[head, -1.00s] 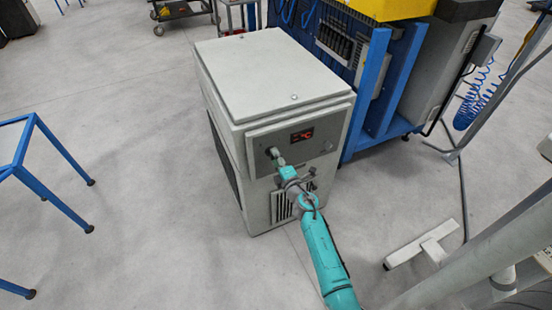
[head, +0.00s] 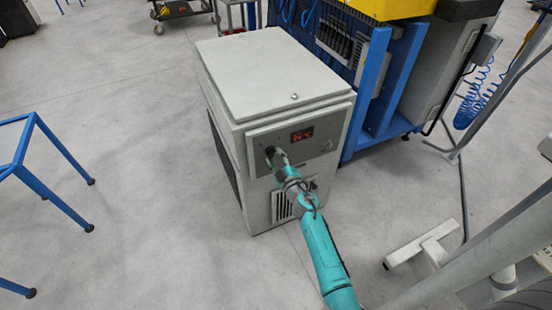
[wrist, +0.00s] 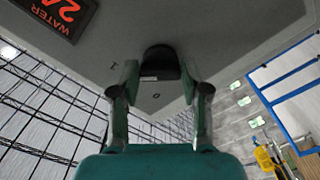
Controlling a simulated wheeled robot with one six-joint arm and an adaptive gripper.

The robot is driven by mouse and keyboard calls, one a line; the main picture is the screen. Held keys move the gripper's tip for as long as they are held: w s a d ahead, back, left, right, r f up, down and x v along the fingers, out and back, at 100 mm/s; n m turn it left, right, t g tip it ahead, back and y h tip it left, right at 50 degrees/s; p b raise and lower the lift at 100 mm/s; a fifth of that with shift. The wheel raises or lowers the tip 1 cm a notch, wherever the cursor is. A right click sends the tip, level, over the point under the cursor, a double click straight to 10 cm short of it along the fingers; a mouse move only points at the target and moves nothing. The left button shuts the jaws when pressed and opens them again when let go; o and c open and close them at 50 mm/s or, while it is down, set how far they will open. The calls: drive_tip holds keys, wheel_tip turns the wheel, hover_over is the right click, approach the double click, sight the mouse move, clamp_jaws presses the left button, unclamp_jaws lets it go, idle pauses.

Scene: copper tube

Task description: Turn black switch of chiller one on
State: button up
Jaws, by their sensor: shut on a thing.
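The chiller (head: 272,70) is a pale grey box with a darker front panel. Its black switch (wrist: 160,60) is a round knob on that panel, seen close up in the wrist view. My gripper (wrist: 158,82) is shut on the switch, one finger on each side. The panel shows an "I" mark and an "O" mark near the knob. I cannot tell which mark the knob points to. In the head view my gripper (head: 273,157) is at the panel's left part and hides most of the switch. A lit red display (head: 302,134) shows digits; its "WATER" label appears upside down in the wrist view.
A blue-framed rack (head: 375,80) stands close behind the chiller on the right. A blue-legged table (head: 40,150) is at the left. A grey stand foot (head: 422,248) is on the floor at the right. The floor between table and chiller is clear.

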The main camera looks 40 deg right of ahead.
drive_tip(key=shift+f+m, duration=0.1)
drive_tip(key=shift+m, duration=0.2)
idle(0.4)
drive_tip(key=o, duration=1.1)
drive_tip(key=shift+o, duration=0.2)
drive_tip(key=v, duration=1.2)
drive_tip(key=shift+s+a, duration=0.1)
